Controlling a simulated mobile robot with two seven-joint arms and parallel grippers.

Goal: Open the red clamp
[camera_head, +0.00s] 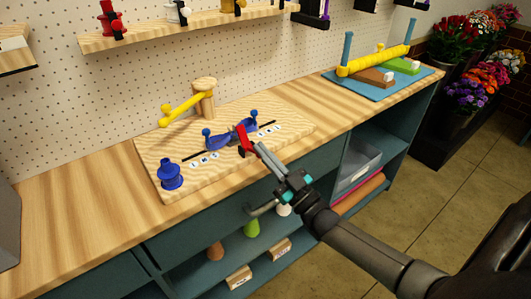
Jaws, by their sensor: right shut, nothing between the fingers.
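The red clamp (242,141) sits on the light wooden board (290,137) at its middle, beside blue pieces. My right gripper (258,147) comes in from the lower right. Its fingers are shut, with their tips close to the red clamp's right side. I cannot tell whether they touch it. The blue piece (217,142) with round knobs lies along a dark slot, partly hidden behind the clamp. My left gripper is not in view.
A blue spool (170,175) stands at the board's front left. A wooden post with a yellow arm (186,108) stands behind. A yellow roller (374,61) is on a blue mat (347,84) at the right.

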